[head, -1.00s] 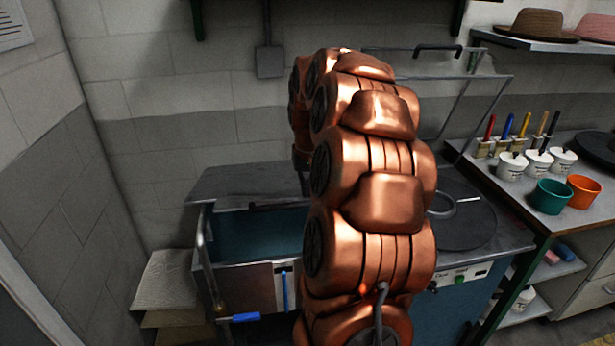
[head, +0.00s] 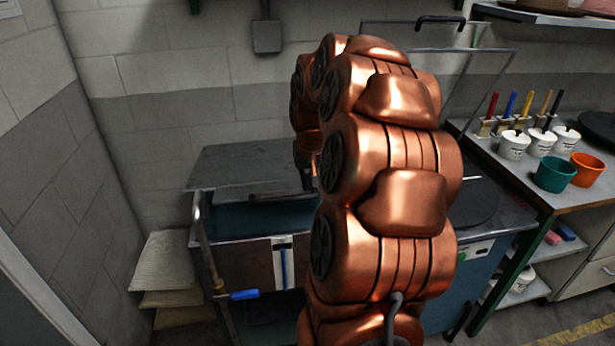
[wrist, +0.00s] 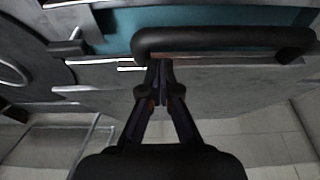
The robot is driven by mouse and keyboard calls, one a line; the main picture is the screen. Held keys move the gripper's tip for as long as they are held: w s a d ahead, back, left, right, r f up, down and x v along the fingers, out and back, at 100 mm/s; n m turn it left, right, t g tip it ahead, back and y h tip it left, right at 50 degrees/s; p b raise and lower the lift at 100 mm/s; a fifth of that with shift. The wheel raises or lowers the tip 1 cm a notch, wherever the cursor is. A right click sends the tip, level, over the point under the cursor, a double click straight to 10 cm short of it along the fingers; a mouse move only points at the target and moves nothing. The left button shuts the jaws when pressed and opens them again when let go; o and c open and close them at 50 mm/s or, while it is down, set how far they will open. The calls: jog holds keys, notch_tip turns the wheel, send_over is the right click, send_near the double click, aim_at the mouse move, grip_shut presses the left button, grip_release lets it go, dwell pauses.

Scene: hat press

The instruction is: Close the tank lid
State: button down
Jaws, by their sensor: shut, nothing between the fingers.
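The grey tank lid (head: 238,165) is at the back of the metal tank (head: 240,262); the tank's teal inside (head: 245,218) shows open in front of it. A dark bar handle (head: 282,196) runs along the lid's front edge. In the wrist view the handle (wrist: 225,42) crosses above my gripper (wrist: 160,75), with the grey lid surface (wrist: 235,92) behind the fingers. My fingers are shut and empty, their tips close to the handle; I cannot tell if they touch it. In the head view my copper arm hides part of the tank's right side.
A round dark plate (head: 474,203) lies right of the tank, with a raised metal frame (head: 485,80) behind. The right bench holds white pots (head: 514,145), a teal cup (head: 554,174) and an orange cup (head: 586,169). A blue-handled lever (head: 244,295) sticks out in front.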

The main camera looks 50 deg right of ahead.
jog(key=shift+t+h, duration=0.5)
jog(key=shift+t, duration=0.2)
jog(key=f+b, duration=0.2)
jog(key=f, duration=0.2)
jog(key=s+a+f+b, duration=0.1)
jog(key=f+b, duration=0.2)
jog(key=f, duration=0.2)
jog(key=s+f+b, duration=0.1)
jog(key=f+b, duration=0.2)
jog(key=f, duration=0.1)
jog(key=shift+a+f, duration=0.35)
notch_tip(320, 180, up, 13)
send_over(309, 233)
jog(key=s+a, duration=0.4)
jog(key=s, duration=0.1)
jog(key=shift+w, duration=0.15)
jog(key=shift+d, duration=0.1)
jog(key=a+n+g+y+p, duration=0.1)
jog(key=a+n+p, duration=0.15)
jog(key=a, duration=0.75)
jog(key=s+a+n+g+y+p, duration=0.1)
jog(key=s+a+n+g+p, duration=0.3)
jog(key=s+a, duration=1.2)
jog(key=a+n+p, duration=0.1)
jog(key=a+p, duration=0.2)
jog(key=shift+s+f+y, duration=0.3)
jog(key=shift+s+f, duration=0.05)
